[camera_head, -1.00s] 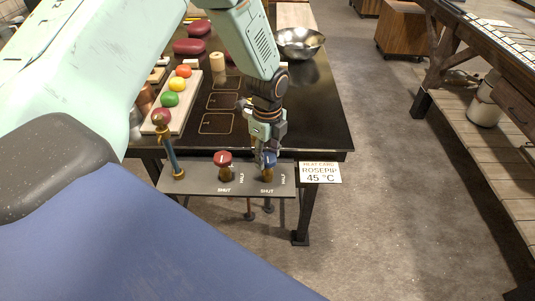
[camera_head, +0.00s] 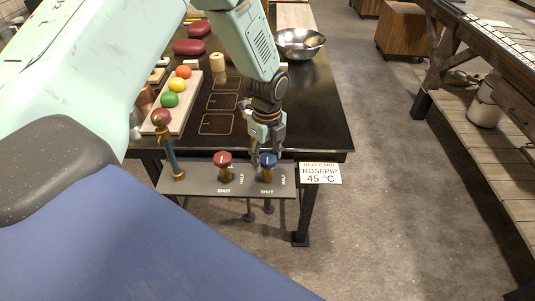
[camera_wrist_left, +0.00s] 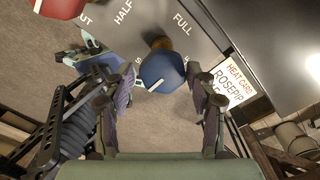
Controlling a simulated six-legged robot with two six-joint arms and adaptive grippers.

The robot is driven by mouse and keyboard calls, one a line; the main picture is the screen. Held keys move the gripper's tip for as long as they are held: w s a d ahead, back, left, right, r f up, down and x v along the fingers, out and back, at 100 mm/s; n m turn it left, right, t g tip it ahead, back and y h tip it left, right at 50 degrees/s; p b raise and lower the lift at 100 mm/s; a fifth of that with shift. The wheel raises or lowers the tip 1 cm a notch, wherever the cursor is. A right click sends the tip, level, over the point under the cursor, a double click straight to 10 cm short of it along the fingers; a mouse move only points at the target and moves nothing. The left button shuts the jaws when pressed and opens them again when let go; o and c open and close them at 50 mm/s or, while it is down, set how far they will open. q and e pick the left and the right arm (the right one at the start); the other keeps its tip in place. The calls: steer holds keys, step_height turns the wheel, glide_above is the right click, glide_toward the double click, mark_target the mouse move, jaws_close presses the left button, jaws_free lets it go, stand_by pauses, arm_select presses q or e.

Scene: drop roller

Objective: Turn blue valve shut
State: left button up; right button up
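The blue valve (camera_head: 267,160) is a round knob with a white line on top, on a grey panel (camera_head: 205,188) at the table's front edge. It also shows in the left wrist view (camera_wrist_left: 162,70), on a brass stem. My left gripper (camera_head: 262,150) is just behind and above the knob. In the left wrist view its two dark fingers (camera_wrist_left: 160,112) are apart and the gap is empty, with the knob just beyond the fingertips. The panel's labels read SHUT and HALF, and FULL shows in the wrist view. My right gripper is not in view.
A red valve (camera_head: 224,161) stands left of the blue one. A post with a brass base (camera_head: 172,150) is farther left. A white ROSEPIP 45 °C card (camera_head: 320,173) hangs right of the panel. A metal bowl (camera_head: 300,42) and a tray of coloured balls (camera_head: 184,117) are on the table.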

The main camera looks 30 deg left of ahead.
mark_target(267, 158)
arm_select(q)
steer(key=shift+o, duration=0.8)
steer(key=shift+w, duration=0.1)
steer(key=shift+r, duration=0.2)
steer(key=shift+r, duration=0.3)
step_height(267, 158, up, 11)
